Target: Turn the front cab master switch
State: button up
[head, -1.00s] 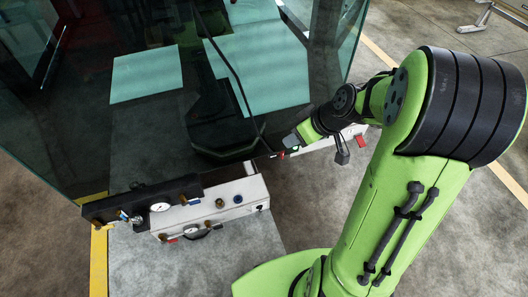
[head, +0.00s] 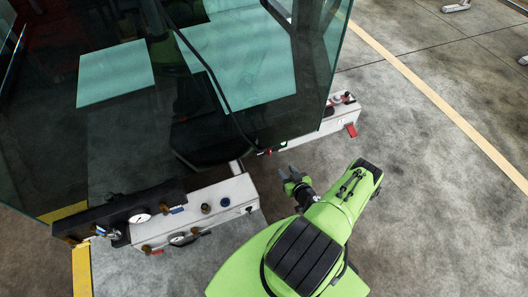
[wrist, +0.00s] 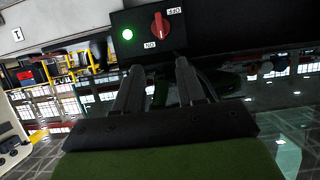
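The master switch is a red rotary knob (wrist: 160,25) on a black panel (wrist: 120,20), at the top of the wrist view. Its handle runs roughly up and down in that view, between an "OFF" label at upper right and an "ON" label at lower left. A green lamp (wrist: 127,34) beside it is lit. My gripper (wrist: 157,65) is open and empty, its fingers apart below the panel and not touching the knob. In the head view my gripper (head: 287,172) is in front of the cab's lower edge, with a gap to it.
The glass cab (head: 200,80) fills the upper left of the head view. A white box with gauges and knobs (head: 215,195) juts out at left, and another white box (head: 325,125) with a red tab sits at right.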

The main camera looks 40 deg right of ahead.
aim_at(269, 150)
jog(key=b+x, duration=0.8)
jog(key=x, duration=0.7)
jog(key=shift+w+b, duration=0.2)
jog(key=shift+b, duration=0.2)
jog(key=shift+a, duration=0.1)
grip_shut()
